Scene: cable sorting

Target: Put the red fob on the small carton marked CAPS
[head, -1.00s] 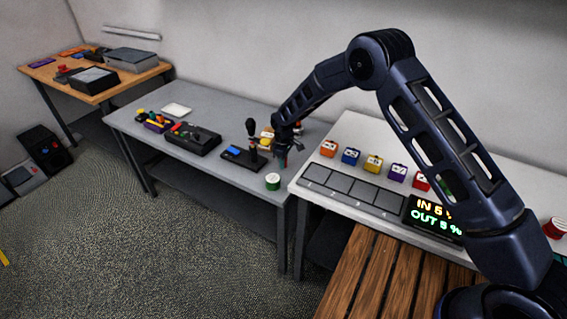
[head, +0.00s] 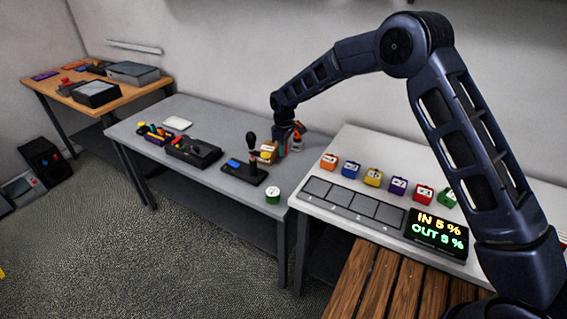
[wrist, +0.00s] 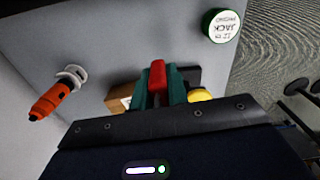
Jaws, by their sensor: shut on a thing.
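My gripper (wrist: 158,90) has teal fingers and is shut on the red fob (wrist: 157,76), which stands out between the fingertips in the wrist view. In the head view my gripper (head: 287,148) is over the back right part of the grey table. A small tan carton (wrist: 120,96) with a pale label shows just left of the fingers in the wrist view, partly hidden by my gripper. It also shows in the head view (head: 270,147), close beside the gripper. Its lettering is too small to read.
A green round tin (wrist: 222,25) stands near the table's front edge. An orange tool (wrist: 50,100) with a white ring lies at left in the wrist view. A yellow thing (wrist: 199,95) is right of the fingers. A black stick on a base (head: 245,172) stands left of the gripper.

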